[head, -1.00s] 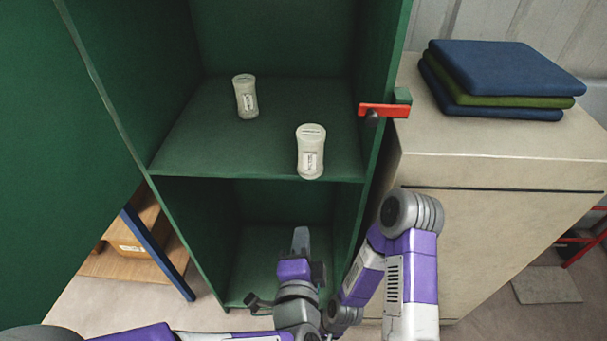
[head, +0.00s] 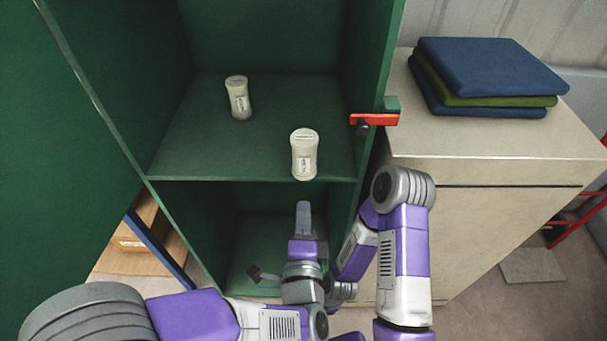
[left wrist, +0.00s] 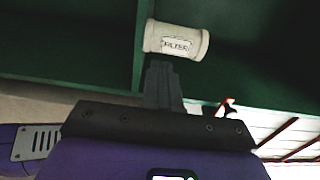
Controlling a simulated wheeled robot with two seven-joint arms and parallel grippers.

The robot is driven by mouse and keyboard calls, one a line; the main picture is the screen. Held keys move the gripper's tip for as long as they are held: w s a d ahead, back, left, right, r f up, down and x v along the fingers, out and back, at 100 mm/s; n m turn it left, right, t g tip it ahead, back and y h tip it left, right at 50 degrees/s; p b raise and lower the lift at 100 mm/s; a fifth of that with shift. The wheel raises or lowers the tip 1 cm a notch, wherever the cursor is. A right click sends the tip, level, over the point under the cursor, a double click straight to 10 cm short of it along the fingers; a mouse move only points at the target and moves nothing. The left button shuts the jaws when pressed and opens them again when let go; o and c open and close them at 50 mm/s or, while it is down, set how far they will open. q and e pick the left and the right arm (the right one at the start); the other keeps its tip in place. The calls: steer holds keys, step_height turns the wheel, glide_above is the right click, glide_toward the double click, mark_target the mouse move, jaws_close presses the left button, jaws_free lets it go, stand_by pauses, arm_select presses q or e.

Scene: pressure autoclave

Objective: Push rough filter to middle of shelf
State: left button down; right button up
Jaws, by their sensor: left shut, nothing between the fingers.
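Two pale, waisted filter canisters stand upright on the upper shelf (head: 215,155) of the green cabinet. The near filter (head: 304,156) is at the shelf's front edge, right of centre; the far filter (head: 238,98) is further back and left. I cannot read in the head view which is the rough one. In the left wrist view one filter (left wrist: 176,42) shows a label ending in "FILTER". My left gripper (head: 303,208) is shut and empty, pointing up just below and in front of the near filter, apart from it. My right gripper is mostly hidden behind the left wrist.
A red latch (head: 374,119) sticks out at the cabinet's right edge. Folded blue and green cloths (head: 485,78) lie on the beige counter (head: 480,160) to the right. The green door (head: 70,130) stands open at left. The shelf between and beside the filters is clear.

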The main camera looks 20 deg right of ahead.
mark_target(303, 174)
arm_select(q)
steer(key=x, duration=0.3)
steer(key=b+x, duration=0.1)
steer(key=x, duration=0.2)
steer(key=shift+w+f, duration=0.25)
steer(key=shift+w+d+b, duration=0.2)
steer(key=shift+w+b, duration=0.15)
steer(key=shift+w, duration=0.3)
arm_select(e)
steer(key=shift+f, duration=0.8)
arm_select(q)
steer(key=shift+w+r, duration=0.1)
